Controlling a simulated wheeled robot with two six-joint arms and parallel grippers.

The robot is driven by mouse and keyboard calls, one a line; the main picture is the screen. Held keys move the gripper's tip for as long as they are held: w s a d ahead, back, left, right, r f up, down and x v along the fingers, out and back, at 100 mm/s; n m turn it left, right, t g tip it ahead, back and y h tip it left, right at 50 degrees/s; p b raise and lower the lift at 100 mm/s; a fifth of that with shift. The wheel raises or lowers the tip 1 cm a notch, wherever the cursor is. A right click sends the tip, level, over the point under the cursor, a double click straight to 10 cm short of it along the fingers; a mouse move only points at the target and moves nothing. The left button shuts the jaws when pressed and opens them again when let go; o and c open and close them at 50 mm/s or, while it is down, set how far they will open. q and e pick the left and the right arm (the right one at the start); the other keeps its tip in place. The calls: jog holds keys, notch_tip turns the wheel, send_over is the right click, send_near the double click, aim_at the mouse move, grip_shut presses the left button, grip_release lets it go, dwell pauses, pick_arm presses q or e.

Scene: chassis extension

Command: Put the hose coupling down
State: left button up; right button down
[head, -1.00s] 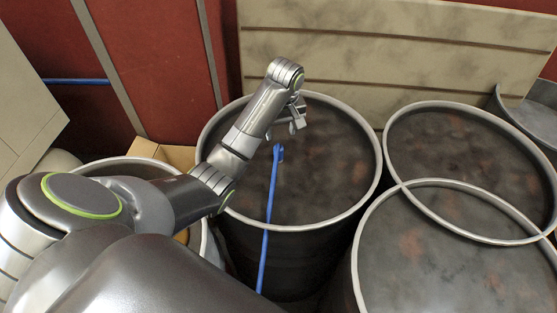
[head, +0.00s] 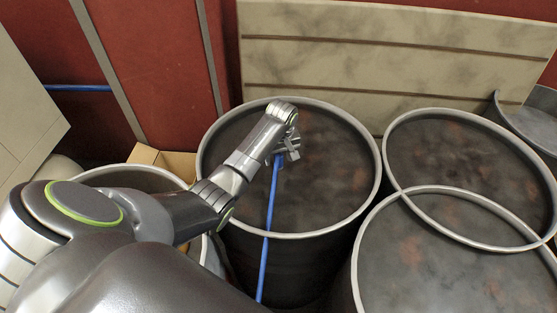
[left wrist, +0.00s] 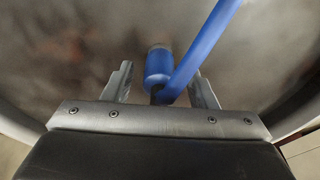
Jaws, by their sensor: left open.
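The blue hose coupling (head: 278,159) is at the end of a blue hose (head: 267,225) over the top of the left dark drum (head: 230,207). The hose hangs over the drum's front rim. My left gripper (head: 292,152) is low over the drum top, right by the coupling, and hides part of it. In the left wrist view the coupling (left wrist: 158,66), blue with a greyish end, shows between the two fingers of the open gripper (left wrist: 163,84). Gaps show on both sides. My right gripper is not in view.
Two more drums stand to the right, one behind (head: 470,150) and one in front (head: 440,275). A beige panel (head: 400,50) rises behind the drums. A cardboard box (head: 165,160) is at the left. The drum top right of my gripper is clear.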

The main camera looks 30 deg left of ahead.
pick_arm(q)
grip_shut()
dwell(0.3)
